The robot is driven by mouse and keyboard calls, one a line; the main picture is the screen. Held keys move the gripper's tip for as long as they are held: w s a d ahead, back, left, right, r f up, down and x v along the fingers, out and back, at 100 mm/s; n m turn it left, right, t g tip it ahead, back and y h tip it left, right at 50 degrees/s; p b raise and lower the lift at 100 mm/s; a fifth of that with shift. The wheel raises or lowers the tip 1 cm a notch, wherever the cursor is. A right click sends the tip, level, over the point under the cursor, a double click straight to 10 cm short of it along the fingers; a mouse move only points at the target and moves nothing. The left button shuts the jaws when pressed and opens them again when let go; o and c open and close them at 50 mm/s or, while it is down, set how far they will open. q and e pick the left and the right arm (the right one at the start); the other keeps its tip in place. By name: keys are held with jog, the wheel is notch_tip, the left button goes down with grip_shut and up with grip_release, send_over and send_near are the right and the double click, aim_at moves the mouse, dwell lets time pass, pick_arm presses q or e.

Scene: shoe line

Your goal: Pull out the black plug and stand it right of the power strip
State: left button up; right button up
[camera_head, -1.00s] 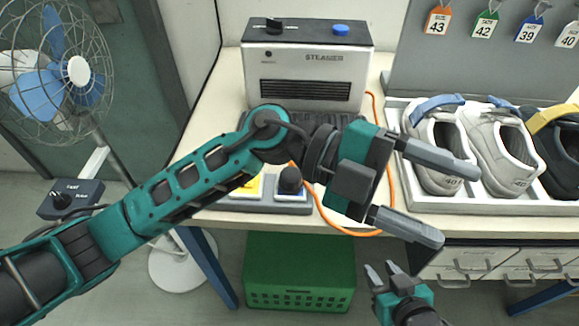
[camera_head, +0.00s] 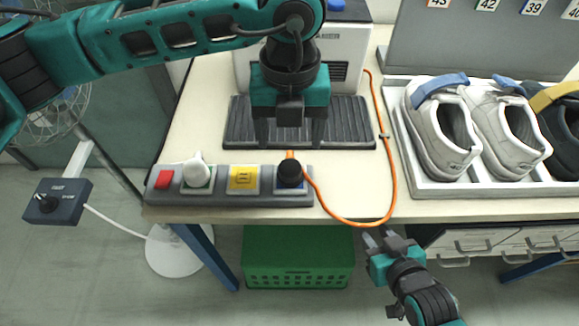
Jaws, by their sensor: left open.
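The grey power strip (camera_head: 222,199) lies along the table's front edge. The black plug (camera_head: 290,174) sits upright in its rightmost socket, with an orange cord (camera_head: 347,222) running from it to the right. A white plug (camera_head: 197,172) and a yellow socket piece (camera_head: 243,178) are to its left, and a red switch (camera_head: 164,180) is at the left end. My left gripper (camera_head: 290,140) is open and empty, fingers down, over the ribbed mat, behind and above the black plug. My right gripper (camera_head: 379,238) looks open and empty, low in front of the table edge.
The steamer (camera_head: 345,50) stands behind the black ribbed mat (camera_head: 350,125), partly hidden by my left arm. A shoe tray (camera_head: 400,150) with several shoes is at the right. Bare tabletop (camera_head: 350,180) lies right of the strip, crossed by the cord. A green crate (camera_head: 300,278) is below.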

aim_at(290, 165)
pick_arm(q)
jog(key=shift+f, duration=0.2)
jog(key=shift+f+b, duration=0.4)
jog(key=shift+f, duration=0.15)
notch_tip(290, 165, down, 7)
jog(key=b, duration=0.5)
jog(key=shift+f, duration=0.2)
jog(key=shift+f+b, duration=0.15)
jog(key=shift+b, duration=0.25)
